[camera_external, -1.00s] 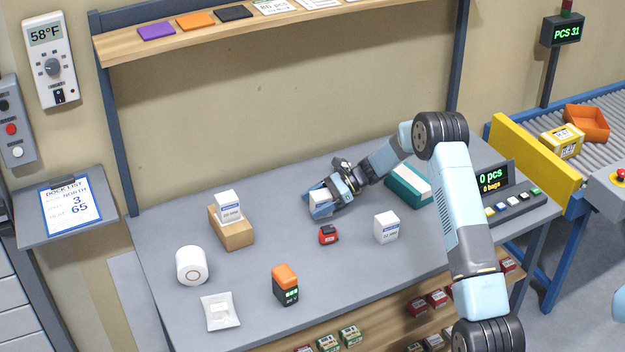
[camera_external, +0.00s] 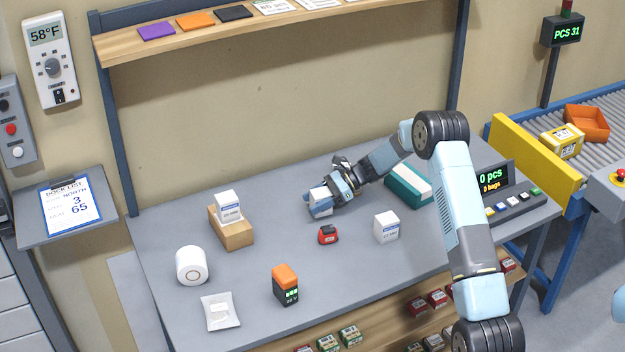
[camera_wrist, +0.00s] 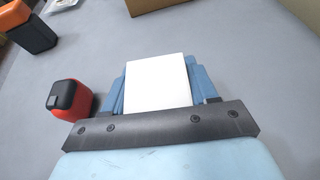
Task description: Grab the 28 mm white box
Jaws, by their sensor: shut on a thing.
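My gripper (camera_external: 319,203) is low over the middle of the grey table, its blue fingers closed on a white box (camera_external: 321,196). In the wrist view the box (camera_wrist: 157,84) sits between the fingers (camera_wrist: 157,88), its plain white face showing; its size label cannot be read. I cannot tell whether it still touches the table. A second white box (camera_external: 228,205) stands on a brown carton. A third white box (camera_external: 386,228) stands on the table to the right. Their labels are too small to read surely.
A red and black tape measure (camera_external: 328,235) lies close to my gripper and shows in the wrist view (camera_wrist: 70,100). The brown carton (camera_external: 233,234), a white roll (camera_external: 192,266), an orange-topped device (camera_external: 286,284) and a clear bag (camera_external: 220,311) are leftward. A teal tray (camera_external: 402,194) is behind right.

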